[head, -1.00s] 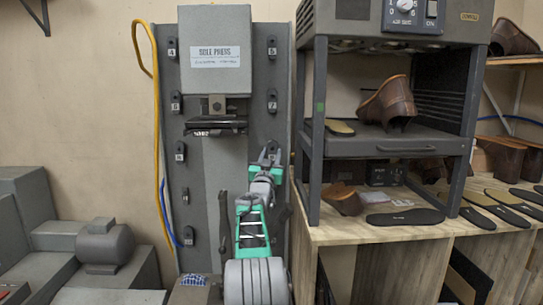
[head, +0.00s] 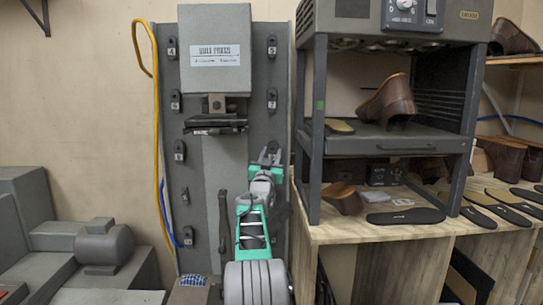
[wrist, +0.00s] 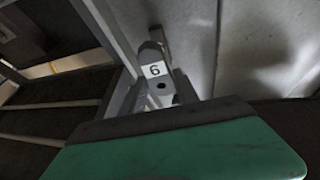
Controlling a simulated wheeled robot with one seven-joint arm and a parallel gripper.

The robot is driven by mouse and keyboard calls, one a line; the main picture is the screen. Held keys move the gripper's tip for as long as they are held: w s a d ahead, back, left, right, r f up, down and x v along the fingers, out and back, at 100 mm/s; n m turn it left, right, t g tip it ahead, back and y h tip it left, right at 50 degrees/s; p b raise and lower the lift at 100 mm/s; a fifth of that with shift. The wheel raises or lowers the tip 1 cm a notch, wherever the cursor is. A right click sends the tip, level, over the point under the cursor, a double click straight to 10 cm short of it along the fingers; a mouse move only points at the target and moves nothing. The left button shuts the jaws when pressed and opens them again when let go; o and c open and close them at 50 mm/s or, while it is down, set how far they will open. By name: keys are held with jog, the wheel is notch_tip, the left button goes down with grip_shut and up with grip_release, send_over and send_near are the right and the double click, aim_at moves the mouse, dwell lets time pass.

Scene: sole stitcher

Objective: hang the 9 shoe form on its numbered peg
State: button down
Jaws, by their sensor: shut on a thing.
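My gripper (head: 269,156) is raised in front of the right side of the grey machine panel (head: 260,125), below the holder marked 7 (head: 272,95). In the wrist view, its fingers (wrist: 158,90) are shut on a small dark grey shoe form (wrist: 150,52) with a dark hole and a white label. The numeral appears as a 6 there, which is a 9 if the view is upside down. The form is close to a light grey surface. Its peg is hidden, and I cannot tell whether the form touches it.
Dark numbered pieces line the panel, including 4 (head: 172,48), 5 (head: 272,47) and 8 (head: 180,150). The press head (head: 215,50) projects left of my gripper. A wooden bench (head: 330,232) with a rack (head: 318,130) and brown shoe (head: 390,103) stands right. A yellow hose (head: 156,120) hangs left.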

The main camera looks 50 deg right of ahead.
jog(key=shift+w+d+r, duration=0.1)
jog(key=shift+r, duration=0.1)
jog(key=shift+w+d+p, duration=0.25)
jog(key=shift+p, duration=0.25)
jog(key=shift+w+d+p, duration=0.25)
jog(key=shift+d+p, duration=0.1)
jog(key=shift+p, duration=0.05)
jog(key=shift+w+d+p, duration=0.2)
jog(key=shift+d+p, duration=0.05)
jog(key=shift+p, duration=0.1)
jog(key=shift+w+d+p, duration=0.2)
jog(key=shift+d+p, duration=0.05)
jog(key=shift+p, duration=0.05)
dwell(0.3)
jog(key=shift+w+d+f, duration=0.1)
jog(key=shift+d, duration=0.05)
